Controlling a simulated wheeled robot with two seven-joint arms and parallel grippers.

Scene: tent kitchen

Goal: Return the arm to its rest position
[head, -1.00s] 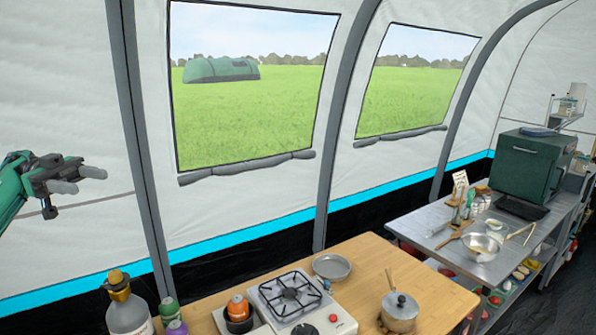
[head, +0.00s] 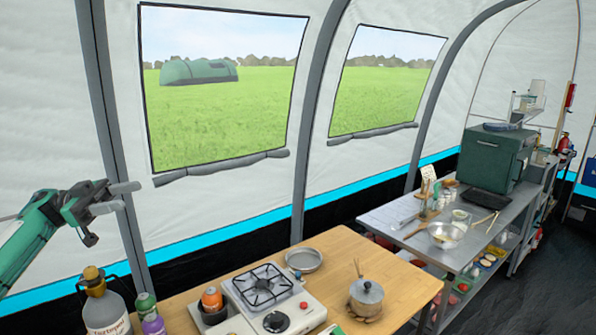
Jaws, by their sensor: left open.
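My left gripper (head: 122,198) is at the left of the head view, at the end of my green and dark grey arm. Its two grey fingers are apart, with nothing between them. It is raised in front of the white tent wall, above the bottles at the table's left end and touching nothing. My right gripper is not in view.
A large bottle (head: 104,308) stands at the left. Behind right, a metal table (head: 385,215) carries a green oven (head: 494,160) and a bowl (head: 445,235).

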